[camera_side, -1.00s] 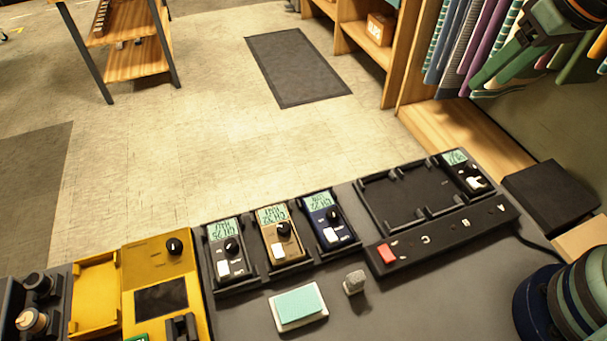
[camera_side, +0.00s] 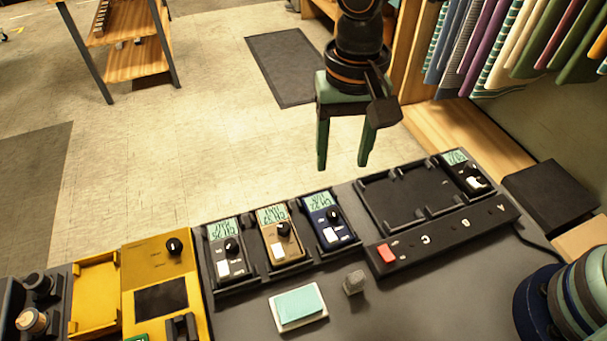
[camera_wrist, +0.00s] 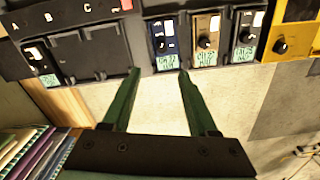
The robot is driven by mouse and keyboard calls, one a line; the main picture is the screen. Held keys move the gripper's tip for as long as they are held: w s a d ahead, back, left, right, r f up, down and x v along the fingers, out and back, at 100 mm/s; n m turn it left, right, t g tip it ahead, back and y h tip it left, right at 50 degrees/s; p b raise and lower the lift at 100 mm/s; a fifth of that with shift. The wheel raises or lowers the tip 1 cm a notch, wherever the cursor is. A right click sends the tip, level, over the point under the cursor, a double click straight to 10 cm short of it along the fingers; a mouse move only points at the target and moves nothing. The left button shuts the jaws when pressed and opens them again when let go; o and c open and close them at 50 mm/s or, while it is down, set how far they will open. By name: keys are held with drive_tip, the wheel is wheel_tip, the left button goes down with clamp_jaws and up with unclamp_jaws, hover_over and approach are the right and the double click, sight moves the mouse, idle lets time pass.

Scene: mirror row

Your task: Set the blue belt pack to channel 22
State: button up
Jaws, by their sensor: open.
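The blue belt pack (camera_side: 331,219) sits in the right slot of a dark three-slot holder, with a black knob, a white switch and a lit screen at its top. The screen seems to read CH with digits too small to be sure of. In the wrist view the blue pack (camera_wrist: 165,42) lies just beyond my fingertips. My gripper (camera_side: 343,167) is open and empty, above and behind the belt packs, its green fingers pointing down. In the wrist view its fingertips (camera_wrist: 158,72) stand apart on either side of the blue pack's screen end, not touching it.
A tan pack (camera_side: 280,234) and a grey pack (camera_side: 229,250) sit left of the blue one. A black tray (camera_side: 405,195) with another pack (camera_side: 467,176) stands right. A teal pad (camera_side: 299,305), a small grey block (camera_side: 354,282) and a yellow unit (camera_side: 160,285) are nearby.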

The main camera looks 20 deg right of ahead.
sight(333, 212)
drive_tip(key=f, duration=1.2)
drive_tip(key=shift+s+a+f, duration=0.1)
drive_tip(key=shift+a+f, duration=0.1)
drive_tip(key=shift+a, duration=0.05)
clamp_jaws()
